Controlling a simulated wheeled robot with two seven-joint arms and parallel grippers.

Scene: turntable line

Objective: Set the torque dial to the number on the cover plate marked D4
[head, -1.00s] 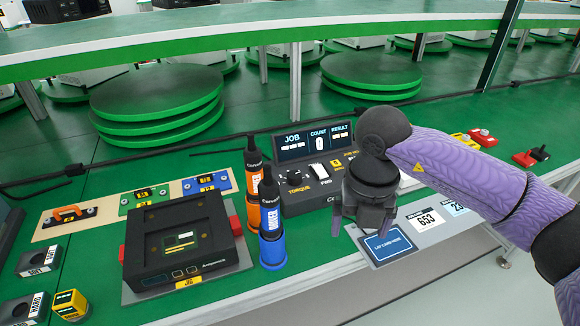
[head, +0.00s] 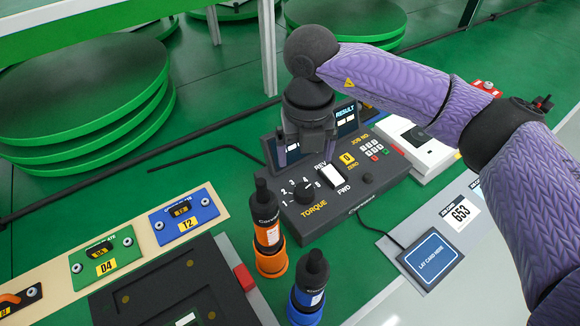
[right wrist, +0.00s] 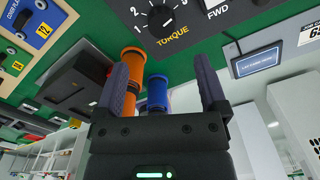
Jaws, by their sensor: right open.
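The torque dial (head: 303,191) is a black knob on the dark console (head: 330,200), ringed by white numbers; I cannot tell surely which one it points to. It also shows at the top of the right wrist view (right wrist: 159,17). The green cover plate marked D4 (head: 103,255) lies at the left in the head view; the writing in its small dark window is too small to read. My right gripper (head: 305,148) is open and empty, above the console's back part, apart from the dial. Its spread fingers show in the right wrist view (right wrist: 160,70). My left gripper is not in view.
A blue cover plate (head: 186,213) lies right of D4. An orange-banded driver (head: 267,235) and a blue-banded driver (head: 308,290) stand in front of the console. The FWD/REV switch (head: 331,176) is beside the dial. A card pad (head: 432,259) lies right.

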